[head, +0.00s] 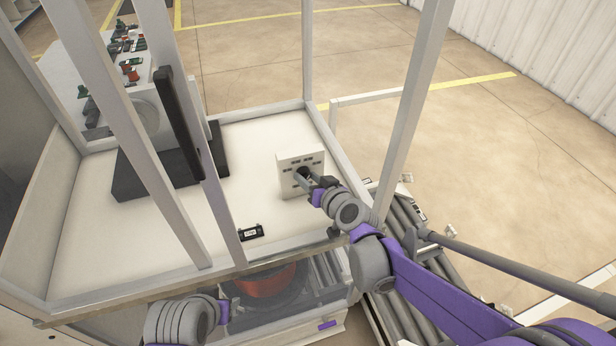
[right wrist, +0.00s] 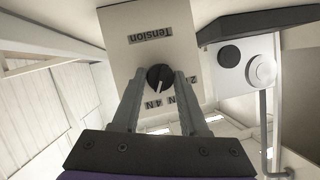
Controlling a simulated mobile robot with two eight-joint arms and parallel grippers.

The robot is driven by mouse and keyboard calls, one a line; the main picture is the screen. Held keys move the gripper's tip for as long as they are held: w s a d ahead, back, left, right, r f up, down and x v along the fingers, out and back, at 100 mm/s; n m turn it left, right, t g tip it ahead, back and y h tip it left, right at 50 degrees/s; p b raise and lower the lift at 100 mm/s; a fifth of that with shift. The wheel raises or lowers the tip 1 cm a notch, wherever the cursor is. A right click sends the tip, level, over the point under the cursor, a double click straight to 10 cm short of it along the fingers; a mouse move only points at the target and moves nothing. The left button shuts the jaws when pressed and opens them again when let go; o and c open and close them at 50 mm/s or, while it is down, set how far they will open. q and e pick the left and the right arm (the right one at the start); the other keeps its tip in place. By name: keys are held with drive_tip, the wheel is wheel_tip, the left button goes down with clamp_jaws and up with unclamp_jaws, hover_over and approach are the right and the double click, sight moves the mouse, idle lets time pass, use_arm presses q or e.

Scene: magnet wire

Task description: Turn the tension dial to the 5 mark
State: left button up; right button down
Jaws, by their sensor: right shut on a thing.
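The tension dial is a black round knob (right wrist: 159,77) with a pale pointer line, on a white panel (right wrist: 152,20) labelled "Tension" with printed marks around it. In the head view the white box with the dial (head: 290,160) stands on the machine's pale top. My right gripper (head: 309,180) reaches it from the front right. In the right wrist view its two grey fingers (right wrist: 161,88) are shut on the knob's sides. The fingers hide some marks; a 2 and a 4 show. My left gripper (head: 225,308) shows in part at the bottom; its jaws cannot be made out.
White frame posts (head: 403,115) rise around the pale top (head: 130,225). A small black labelled block (head: 250,232) lies near the front edge. A red spool (head: 268,280) sits below. Grey rollers (head: 400,262) stand at the right. The floor behind is clear.

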drive_tip(key=shift+d+f+m+y, duration=0.1)
drive_tip(key=shift+m+y, duration=0.8)
drive_tip(key=shift+m, duration=0.5)
drive_tip(key=shift+d+f+m+y, duration=0.1)
drive_tip(key=shift+m+y, duration=0.8)
drive_tip(key=shift+m, duration=0.5)
drive_tip(key=shift+c, duration=2.2)
unclamp_jaws()
drive_tip(key=v, duration=1)
drive_tip(key=shift+s+d, duration=0.2)
drive_tip(key=shift+s, duration=0.1)
drive_tip(key=shift+s, duration=0.1)
